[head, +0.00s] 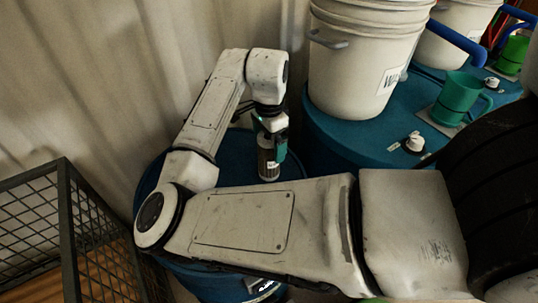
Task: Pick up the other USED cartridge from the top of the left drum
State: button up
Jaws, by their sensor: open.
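The left drum (236,150) is blue, and its top is partly hidden behind my arm. A dark cylindrical cartridge (267,160) with a pale lower band stands upright at the right part of the drum top. Any wording on it is too small to read. The far finger is hidden.
A second blue drum (318,133) stands to the right. It carries a white bucket (350,75), a green mug (459,92) and a small white-capped item (414,142). A wire mesh crate (75,215) stands at lower left. A corrugated wall (110,80) is close behind.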

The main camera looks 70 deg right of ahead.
jog(key=shift+c, duration=0.2)
jog(key=c, duration=1.7)
